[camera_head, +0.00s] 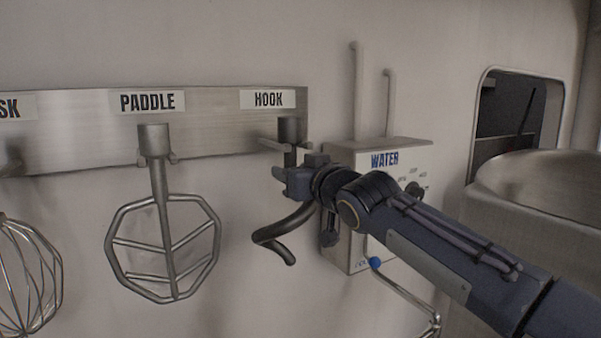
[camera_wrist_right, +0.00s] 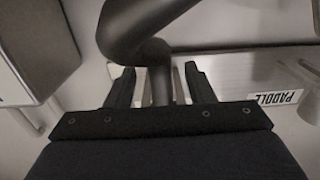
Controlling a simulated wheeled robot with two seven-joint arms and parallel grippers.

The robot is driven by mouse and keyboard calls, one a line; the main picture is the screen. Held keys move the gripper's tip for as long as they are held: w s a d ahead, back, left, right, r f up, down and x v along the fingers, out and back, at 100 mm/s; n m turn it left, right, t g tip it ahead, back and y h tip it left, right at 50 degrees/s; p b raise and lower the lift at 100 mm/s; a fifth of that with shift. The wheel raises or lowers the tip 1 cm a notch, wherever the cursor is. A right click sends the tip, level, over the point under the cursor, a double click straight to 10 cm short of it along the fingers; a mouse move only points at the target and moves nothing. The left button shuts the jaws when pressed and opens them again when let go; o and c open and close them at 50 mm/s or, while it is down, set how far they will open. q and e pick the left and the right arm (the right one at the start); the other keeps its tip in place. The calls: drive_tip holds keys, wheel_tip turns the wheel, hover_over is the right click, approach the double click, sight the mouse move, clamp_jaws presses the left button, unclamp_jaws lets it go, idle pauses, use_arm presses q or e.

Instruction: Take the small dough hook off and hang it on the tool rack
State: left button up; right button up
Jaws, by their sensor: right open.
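The dark metal dough hook (camera_head: 272,238) is at the tool rack (camera_head: 218,138), below the HOOK label. Its collar is up at the rack's holder and its curved end hangs down, apart from the wall. My right gripper (camera_head: 288,174) is at the hook's shank, just below the holder, and partly hides it. In the right wrist view the jaws (camera_wrist_right: 158,82) are open, with the hook's shank (camera_wrist_right: 159,60) between the two fingers. Whether a finger touches it I cannot tell. My left gripper is not in view.
A paddle (camera_head: 163,225) hangs left of the hook, and a wire whisk (camera_head: 25,275) hangs at the far left. A water box (camera_head: 350,225) with pipes is on the wall behind my right arm. A large metal bowl (camera_head: 540,180) stands at the right.

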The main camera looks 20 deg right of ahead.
drive_tip(key=s+d+b, duration=0.1)
drive_tip(key=s+b, duration=0.2)
drive_tip(key=s, duration=0.5)
drive_tip(key=s+a+f+m+g, duration=0.1)
drive_tip(key=s+f+g, duration=0.3)
drive_tip(key=s+f, duration=0.4)
drive_tip(key=s+a+f+m+g+y, duration=0.1)
drive_tip(key=s+f+g, duration=0.3)
drive_tip(key=s+f, duration=0.5)
drive_tip(key=s+a+f+m+g, duration=0.1)
drive_tip(key=s+f+g, duration=0.3)
drive_tip(key=f, duration=1.8)
drive_tip(key=s, duration=0.4)
drive_tip(key=shift+s+a+f, duration=0.15)
drive_tip(key=shift+s, duration=0.2)
